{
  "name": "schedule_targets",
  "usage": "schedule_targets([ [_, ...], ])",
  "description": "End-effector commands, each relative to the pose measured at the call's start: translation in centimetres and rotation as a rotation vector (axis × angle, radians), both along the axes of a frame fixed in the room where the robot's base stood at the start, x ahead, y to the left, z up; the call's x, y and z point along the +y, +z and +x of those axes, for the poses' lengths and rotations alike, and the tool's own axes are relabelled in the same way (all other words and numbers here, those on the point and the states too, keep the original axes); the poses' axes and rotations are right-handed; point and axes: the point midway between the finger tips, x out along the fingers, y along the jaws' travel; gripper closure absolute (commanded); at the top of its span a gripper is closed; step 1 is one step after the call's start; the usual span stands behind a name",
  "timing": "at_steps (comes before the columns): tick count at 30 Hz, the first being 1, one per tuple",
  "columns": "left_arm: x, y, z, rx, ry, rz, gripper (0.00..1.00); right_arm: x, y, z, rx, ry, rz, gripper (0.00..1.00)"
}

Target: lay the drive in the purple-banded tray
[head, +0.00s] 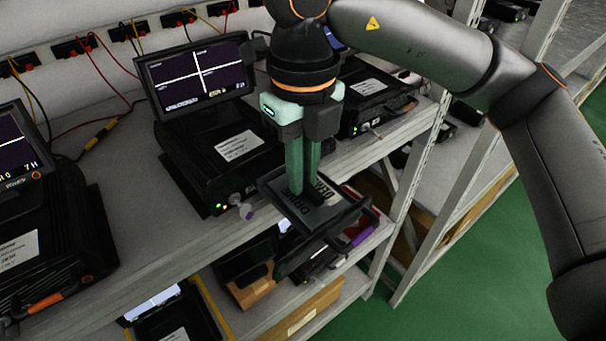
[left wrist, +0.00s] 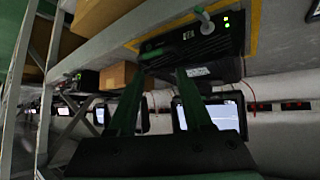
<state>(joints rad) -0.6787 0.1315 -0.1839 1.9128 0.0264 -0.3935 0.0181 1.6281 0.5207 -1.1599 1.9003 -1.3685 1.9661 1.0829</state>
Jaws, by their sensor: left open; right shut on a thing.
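My right gripper (head: 304,190) points down in front of the upper shelf's edge. Its green fingers are shut on a flat dark slab with a grey lettered face (head: 322,212), which seems to be the drive. Just below it is a black frame-like tray (head: 292,266). A purple band (head: 362,238) shows at the right, near the lower shelf; I cannot tell surely whether it belongs to this tray. The gap between slab and tray is unclear. My left gripper (left wrist: 160,103) is open and empty in the left wrist view and is outside the head view.
Black units with screens stand on the upper shelf (head: 150,212). One unit (head: 222,150) is close behind my right gripper. A rack post (head: 405,195) stands to the right, with green floor beyond. The left wrist view shows a black unit with green lights (left wrist: 205,40).

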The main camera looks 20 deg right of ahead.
Motion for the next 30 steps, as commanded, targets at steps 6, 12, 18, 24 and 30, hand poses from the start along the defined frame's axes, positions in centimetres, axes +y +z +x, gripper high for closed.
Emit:
schedule_targets([
  [6, 0.0, -0.1, 0.0, -0.001, 0.0, 0.0, 0.5, 0.0, 0.0, 0.0, -0.001, -0.001, 0.0, 1.0],
  [12, 0.0, -0.2, 0.0, -0.001, 0.0, 0.0, 0.5, 0.0, -0.1, 0.0, -0.001, -0.001, 0.0, 0.74],
  [18, 0.0, -0.2, 0.0, -0.001, 0.0, 0.0, 0.5, 0.0, -0.1, 0.0, -0.001, -0.001, 0.0, 0.56],
  [24, 0.0, -0.1, 0.0, -0.001, 0.0, 0.0, 0.5, 0.0, -0.1, 0.0, -0.001, -0.001, 0.0, 0.56],
  [30, 0.0, 0.2, 0.1, -0.002, 0.0, 0.0, 0.5, 0.1, 1.4, 0.1, -0.005, -0.002, 0.001, 0.56],
])
